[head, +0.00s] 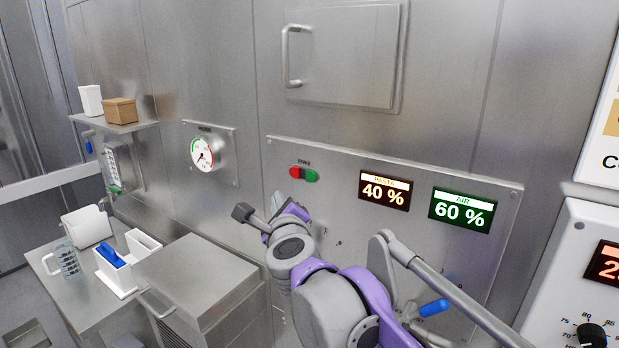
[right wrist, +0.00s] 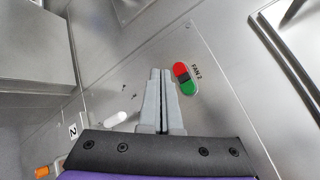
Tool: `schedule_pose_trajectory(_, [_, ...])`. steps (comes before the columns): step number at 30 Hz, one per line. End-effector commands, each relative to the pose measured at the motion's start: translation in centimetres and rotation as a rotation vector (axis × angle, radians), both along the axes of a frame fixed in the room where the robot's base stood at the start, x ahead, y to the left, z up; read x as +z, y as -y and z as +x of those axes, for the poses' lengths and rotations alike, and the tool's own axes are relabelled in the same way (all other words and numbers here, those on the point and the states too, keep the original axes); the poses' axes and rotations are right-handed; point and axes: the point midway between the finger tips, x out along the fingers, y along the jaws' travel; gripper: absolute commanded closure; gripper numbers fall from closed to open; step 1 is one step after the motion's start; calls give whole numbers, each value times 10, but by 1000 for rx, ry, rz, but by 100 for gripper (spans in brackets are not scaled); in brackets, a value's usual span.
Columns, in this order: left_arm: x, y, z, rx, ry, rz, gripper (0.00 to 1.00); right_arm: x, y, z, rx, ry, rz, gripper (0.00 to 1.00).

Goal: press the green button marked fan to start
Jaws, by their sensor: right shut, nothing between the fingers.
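The fan button is a red and green pair on a steel panel (head: 340,205), with a small label above it. The green half (head: 312,176) is on the right of the red half (head: 295,172) in the head view. In the right wrist view the label reads FAN 2 and the green half (right wrist: 189,88) lies just right of the fingertips. My right gripper (head: 277,199) is shut and empty, below and left of the button in the head view. Its fingers also show in the right wrist view (right wrist: 161,72). I cannot tell the exact gap to the panel. My left gripper is out of view.
Two lit displays (head: 384,191) (head: 462,210) sit right of the button. A round gauge (head: 203,154) is on the wall to the left. A steel cabinet (head: 190,275) and a side table with white holders (head: 115,275) stand lower left. A handled hatch (head: 345,55) is above.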

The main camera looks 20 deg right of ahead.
Motion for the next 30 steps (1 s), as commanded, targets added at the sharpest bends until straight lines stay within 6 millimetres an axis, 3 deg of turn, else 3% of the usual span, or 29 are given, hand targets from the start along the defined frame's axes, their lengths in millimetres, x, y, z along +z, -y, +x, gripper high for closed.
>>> schedule_pose_trajectory(14, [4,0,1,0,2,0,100,1,7,5,-1,0,1,100])
schedule_pose_trajectory(30, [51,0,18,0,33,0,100,5,61,48,-1,3,-1,100])
